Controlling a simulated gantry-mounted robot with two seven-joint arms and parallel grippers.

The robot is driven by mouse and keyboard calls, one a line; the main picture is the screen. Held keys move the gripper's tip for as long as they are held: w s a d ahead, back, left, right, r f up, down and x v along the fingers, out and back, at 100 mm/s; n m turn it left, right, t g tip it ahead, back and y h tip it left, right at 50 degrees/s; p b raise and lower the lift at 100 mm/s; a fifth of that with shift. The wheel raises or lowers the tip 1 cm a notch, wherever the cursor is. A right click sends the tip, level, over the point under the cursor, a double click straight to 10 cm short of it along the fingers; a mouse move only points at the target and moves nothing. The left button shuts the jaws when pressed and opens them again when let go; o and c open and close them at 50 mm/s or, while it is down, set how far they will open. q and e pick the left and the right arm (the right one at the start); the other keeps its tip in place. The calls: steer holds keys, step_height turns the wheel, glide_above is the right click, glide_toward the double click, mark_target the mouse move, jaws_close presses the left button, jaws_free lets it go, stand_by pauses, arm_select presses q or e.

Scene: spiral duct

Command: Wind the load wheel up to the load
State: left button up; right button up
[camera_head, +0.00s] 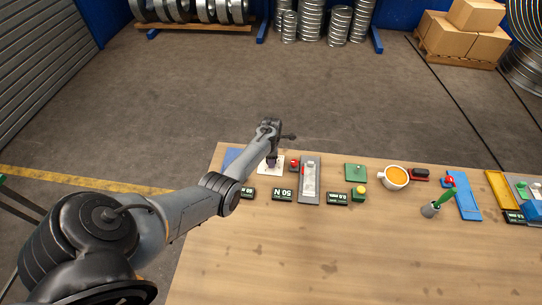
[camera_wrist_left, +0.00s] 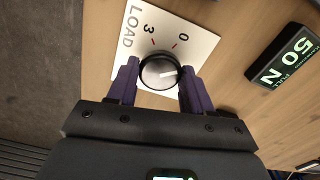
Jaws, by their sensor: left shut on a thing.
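My left gripper (camera_wrist_left: 159,78) is shut on the wheel, one purple finger on each side. In the head view the plate (camera_head: 264,168) is at the bench's far left, and my left gripper (camera_head: 271,162) points down over it, hiding the wheel. A display (camera_wrist_left: 291,61) reads 50 N beside the plate. My right gripper is not in view.
Right of the plate stand a red-knobbed part (camera_head: 294,163), a grey slide fixture (camera_head: 309,180), a green plate (camera_head: 355,173), an orange-filled cup (camera_head: 395,178) and a blue fixture (camera_head: 466,197). The near part of the wooden bench (camera_head: 340,255) is clear.

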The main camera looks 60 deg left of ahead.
arm_select(q)
steer(key=m+p, duration=0.1)
steer(key=m, duration=0.4)
steer(key=shift+r+m+p, duration=0.1)
steer(key=shift+m+p, duration=0.2)
steer(key=m+p, duration=0.1)
steer(key=m, duration=1.1)
steer(key=shift+m+p, duration=0.4)
steer(key=m, duration=1)
steer(key=shift+m, duration=0.4)
steer(key=m+b, duration=0.1)
steer(key=m, duration=0.4)
steer(key=shift+b, duration=0.4)
steer(key=m+b, duration=0.2)
steer(key=m, duration=0.4)
steer(key=shift+m+b, duration=1.2)
steer(key=shift+m, duration=1.3)
